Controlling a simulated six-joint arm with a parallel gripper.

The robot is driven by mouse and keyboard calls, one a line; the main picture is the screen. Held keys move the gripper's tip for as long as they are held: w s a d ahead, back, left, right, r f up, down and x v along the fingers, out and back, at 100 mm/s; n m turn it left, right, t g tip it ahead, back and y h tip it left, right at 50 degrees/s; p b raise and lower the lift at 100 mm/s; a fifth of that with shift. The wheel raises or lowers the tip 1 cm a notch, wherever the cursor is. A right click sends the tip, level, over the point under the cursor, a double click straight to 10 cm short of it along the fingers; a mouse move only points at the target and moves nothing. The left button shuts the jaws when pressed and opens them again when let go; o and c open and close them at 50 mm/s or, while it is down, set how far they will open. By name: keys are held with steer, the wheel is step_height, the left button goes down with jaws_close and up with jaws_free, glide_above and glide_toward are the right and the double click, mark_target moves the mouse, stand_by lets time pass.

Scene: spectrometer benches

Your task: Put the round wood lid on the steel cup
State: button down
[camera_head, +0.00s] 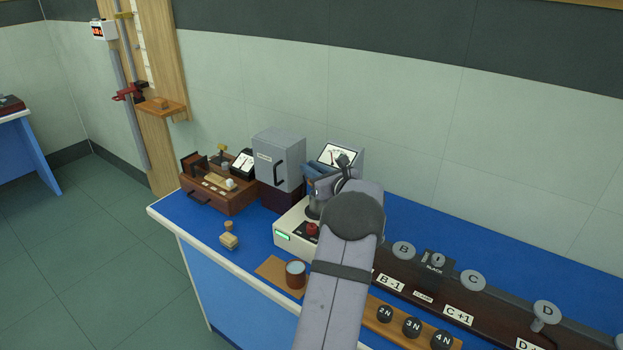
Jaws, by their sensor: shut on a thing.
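A small round brown cup (295,281) with a pale grey, metallic-looking inside stands open on a thin wooden board (268,268) near the bench's front edge. It may be the steel cup in a brown jacket. I see no round wood lid that I can be sure of. My grey arm rises from the bottom, just right of the cup. Its rounded joint hides what lies behind it. I cannot make out my gripper's fingers or anything between them.
A white-based instrument (290,237) is behind the cup. Black knobs (413,326) and a dark rail with grey weights (472,281) lie right of my arm. Blue bench top (190,230) is clear at the left.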

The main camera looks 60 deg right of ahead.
steer(key=shift+f+p, duration=0.45)
steer(key=shift+f, duration=1.55)
steer(key=shift+f, duration=0.1)
steer(key=c, duration=2)
jaws_free()
steer(key=shift+s+a+b, duration=0.2)
steer(key=shift+s+b, duration=0.1)
steer(key=shift+s, duration=0.3)
steer(key=b+v, duration=0.1)
steer(key=v, duration=0.4)
steer(key=b+v, duration=0.2)
steer(key=v, duration=0.3)
steer(key=shift+s+a+r, duration=0.15)
steer(key=shift+s+r, duration=0.1)
steer(key=shift+s, duration=0.1)
